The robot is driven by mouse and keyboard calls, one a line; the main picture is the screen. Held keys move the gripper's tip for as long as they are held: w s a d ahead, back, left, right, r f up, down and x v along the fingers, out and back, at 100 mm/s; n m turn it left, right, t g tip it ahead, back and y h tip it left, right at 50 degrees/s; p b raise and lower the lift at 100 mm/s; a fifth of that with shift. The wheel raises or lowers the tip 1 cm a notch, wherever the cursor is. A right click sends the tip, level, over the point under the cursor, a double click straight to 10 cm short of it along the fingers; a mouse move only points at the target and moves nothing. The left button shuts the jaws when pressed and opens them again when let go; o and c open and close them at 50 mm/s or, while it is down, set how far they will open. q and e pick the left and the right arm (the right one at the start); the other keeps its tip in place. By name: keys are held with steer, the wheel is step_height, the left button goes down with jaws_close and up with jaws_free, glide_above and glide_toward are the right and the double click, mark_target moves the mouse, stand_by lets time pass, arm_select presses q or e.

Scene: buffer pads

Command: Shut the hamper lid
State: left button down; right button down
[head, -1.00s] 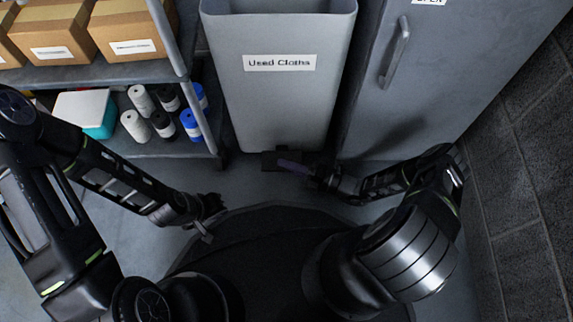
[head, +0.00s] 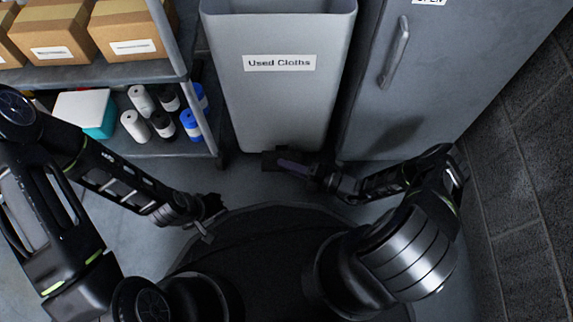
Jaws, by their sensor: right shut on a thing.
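The hamper (head: 279,100) is a tall grey bin with a "Used Cloths" label, standing upright at the top centre. Its upper front rim shows and the top looks open there; no lid is in view, and the top edge of the picture cuts off the rest. My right gripper (head: 285,163) is low in front of the hamper's base, pointing left. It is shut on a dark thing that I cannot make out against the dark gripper. My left gripper (head: 210,211) is left of the hamper's base, near my own base; its fingers are too small and dark to read.
A grey shelf rack (head: 150,72) stands left, with cardboard boxes (head: 50,36) above and rolls (head: 140,100) and a white-and-teal box (head: 85,112) below. A grey cabinet (head: 440,75) stands close right of the hamper. A block wall (head: 525,190) bounds the right. Little floor is free.

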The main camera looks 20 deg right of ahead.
steer(key=shift+f, duration=0.1)
steer(key=shift+f+n, duration=0.4)
steer(key=shift+n, duration=0.2)
steer(key=c, duration=1.5)
jaws_free()
steer(key=shift+p+v, duration=0.5)
steer(key=shift+v, duration=3.45)
steer(key=shift+f, duration=0.15)
